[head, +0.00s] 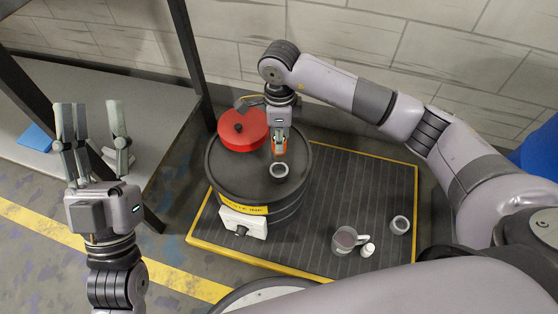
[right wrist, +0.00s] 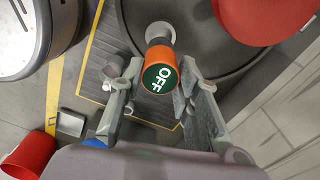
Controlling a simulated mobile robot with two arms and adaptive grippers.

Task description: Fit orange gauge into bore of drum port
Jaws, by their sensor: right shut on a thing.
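The dark drum (head: 235,182) stands upright, and its port (head: 279,177) is a short pale grey ring on the lid. My right gripper (head: 279,143) is shut on the orange gauge (head: 280,153) above the lid, just behind the port in the head view. In the right wrist view the gauge (right wrist: 160,78) shows a green end marked OFF between the fingers. The port (right wrist: 160,30) shows just beyond it there; the gauge's lower end is hidden, so its height over the port is unclear. My left gripper (head: 95,125) is open and empty, fingers up, at the left.
A red cap (head: 240,142) sits on the lid beside the port. A grey mug (head: 345,240), a small white bottle (head: 368,250) and a grey ring (head: 400,225) are on the ribbed yellow-edged platform (head: 340,190). A blue item (head: 36,137) lies on the bench at left.

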